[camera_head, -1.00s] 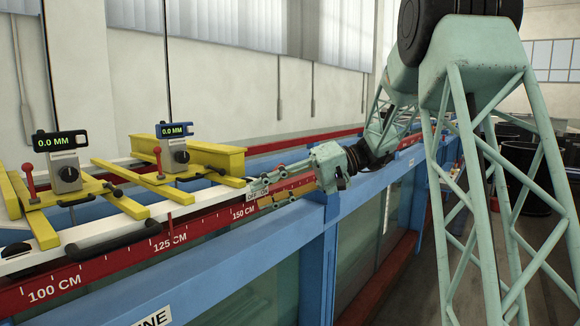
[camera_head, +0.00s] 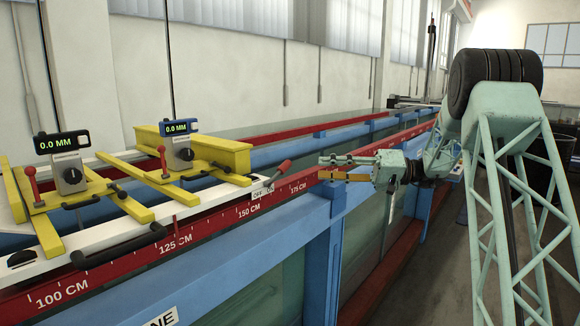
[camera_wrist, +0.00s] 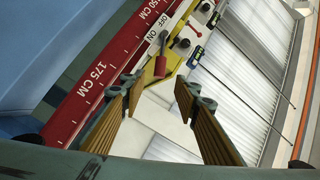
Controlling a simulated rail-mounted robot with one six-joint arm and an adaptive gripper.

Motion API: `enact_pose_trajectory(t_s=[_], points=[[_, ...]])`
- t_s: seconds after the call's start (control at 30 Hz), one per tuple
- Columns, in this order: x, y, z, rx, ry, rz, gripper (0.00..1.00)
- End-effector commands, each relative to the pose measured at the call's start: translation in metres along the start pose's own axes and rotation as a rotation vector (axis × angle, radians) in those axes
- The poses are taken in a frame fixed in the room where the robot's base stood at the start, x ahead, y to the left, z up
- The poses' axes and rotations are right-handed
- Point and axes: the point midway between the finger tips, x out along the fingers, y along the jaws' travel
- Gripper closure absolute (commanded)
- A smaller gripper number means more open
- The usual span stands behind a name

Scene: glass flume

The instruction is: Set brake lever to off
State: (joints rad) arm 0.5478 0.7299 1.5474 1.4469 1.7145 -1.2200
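The brake lever, with a red handle (camera_head: 284,165), stands at the right end of the white carriage plate (camera_head: 110,231), by a label reading OFF and ON. It leans up and to the right, toward the ON side. It also shows in the wrist view as a red handle (camera_wrist: 160,66) beyond my fingers, with the OFF and ON label (camera_wrist: 160,30) above it. My gripper (camera_head: 322,167) is open and empty, to the right of the lever and apart from it. In the wrist view its two fingers (camera_wrist: 157,80) are spread wide.
A red scale rail (camera_head: 215,221) runs along the blue flume edge under the carriage. Two yellow gauge mounts with displays (camera_head: 62,143) (camera_head: 176,128) and small red-knobbed levers stand on the carriage. The rail to the right of my gripper is clear.

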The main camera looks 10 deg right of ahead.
Motion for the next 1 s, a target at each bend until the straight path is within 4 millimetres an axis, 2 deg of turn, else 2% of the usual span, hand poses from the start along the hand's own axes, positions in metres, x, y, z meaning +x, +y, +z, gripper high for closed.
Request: enact_pose_trajectory(t_s=[0.37, 0.57, 0.77, 1.0], points=[[0.001, 0.000, 0.000, 0.000, 0.000, 0.000, 0.71], [0.007, 0.000, 0.000, 0.000, 0.000, -0.001, 0.71], [0.025, -0.001, 0.000, 0.000, -0.001, -0.001, 0.71], [0.055, -0.001, 0.000, 0.000, -0.002, -0.001, 0.71]])
